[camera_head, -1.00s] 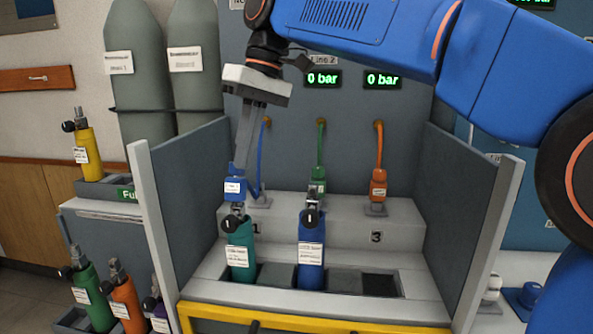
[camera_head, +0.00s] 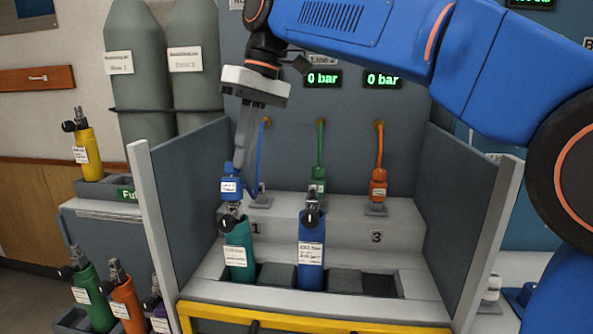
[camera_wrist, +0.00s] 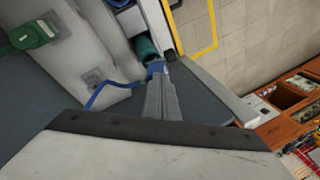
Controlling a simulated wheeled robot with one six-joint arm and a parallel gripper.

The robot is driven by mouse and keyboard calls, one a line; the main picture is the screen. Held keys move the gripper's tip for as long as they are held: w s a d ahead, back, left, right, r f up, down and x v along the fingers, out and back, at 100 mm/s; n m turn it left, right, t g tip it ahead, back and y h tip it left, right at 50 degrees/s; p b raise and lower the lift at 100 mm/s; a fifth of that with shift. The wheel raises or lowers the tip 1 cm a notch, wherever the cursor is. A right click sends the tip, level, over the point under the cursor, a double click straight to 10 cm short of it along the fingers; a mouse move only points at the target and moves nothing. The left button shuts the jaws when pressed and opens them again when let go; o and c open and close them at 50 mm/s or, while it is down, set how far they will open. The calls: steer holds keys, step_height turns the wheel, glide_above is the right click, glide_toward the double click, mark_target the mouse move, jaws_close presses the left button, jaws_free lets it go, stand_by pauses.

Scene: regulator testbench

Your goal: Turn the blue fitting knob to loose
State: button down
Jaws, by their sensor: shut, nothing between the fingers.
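The blue fitting (camera_head: 231,188), with a white label and a small blue knob (camera_head: 228,168) on top, sits on the valve of a teal bottle (camera_head: 238,248) in the leftmost rack slot. A blue hose runs from it to the back wall. My gripper (camera_head: 239,164) is shut and empty, pointing down, with its tips at or just beside the knob; I cannot tell whether they touch. In the wrist view the blue fitting (camera_wrist: 156,68) shows just beyond the fingertips, which partly hide it, and the teal bottle (camera_wrist: 146,47) lies past it.
A blue bottle (camera_head: 312,245) stands in the same rack (camera_head: 300,312). Green (camera_head: 318,188) and orange (camera_head: 378,188) fittings hang behind. Side panels (camera_head: 180,195) close in the bench left and right.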

steer(key=shift+w+d+f, duration=0.15)
steer(key=shift+w+d, duration=0.25)
steer(key=shift+w, duration=0.05)
stand_by(0.4)
steer(key=shift+d, duration=0.1)
steer(key=shift+s+d, duration=0.2)
steer(key=shift+d, duration=0.1)
step_height(320, 180, up, 6)
steer(key=w, duration=0.1)
steer(key=shift+w, duration=0.4)
steer(key=shift+d+f, duration=0.1)
